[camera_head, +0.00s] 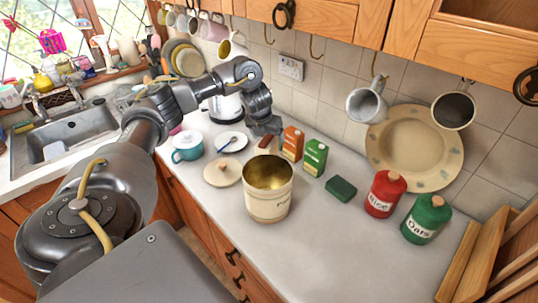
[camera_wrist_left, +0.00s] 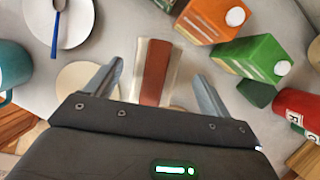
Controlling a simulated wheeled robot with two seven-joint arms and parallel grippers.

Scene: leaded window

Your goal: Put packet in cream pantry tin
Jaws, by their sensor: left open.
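The packet (camera_wrist_left: 155,72) is a flat reddish-brown strip with pale, see-through edges. It lies between the two spread fingers of my left gripper (camera_wrist_left: 158,75) in the wrist view, with a gap on each side. In the head view a reddish-brown bit of the packet (camera_head: 265,143) shows just below my left gripper (camera_head: 264,134), behind the tin. My left gripper is open. The cream pantry tin (camera_head: 268,207) stands upright and open on the counter, with a gold inside. My right gripper is not in view.
A round pale lid (camera_head: 222,171) lies left of the tin. An orange carton (camera_head: 292,143) and a green carton (camera_head: 314,157) stand close right of the packet. A green block (camera_head: 341,188), red tin (camera_head: 384,194) and green oats tin (camera_head: 426,219) stand farther right. The front counter is clear.

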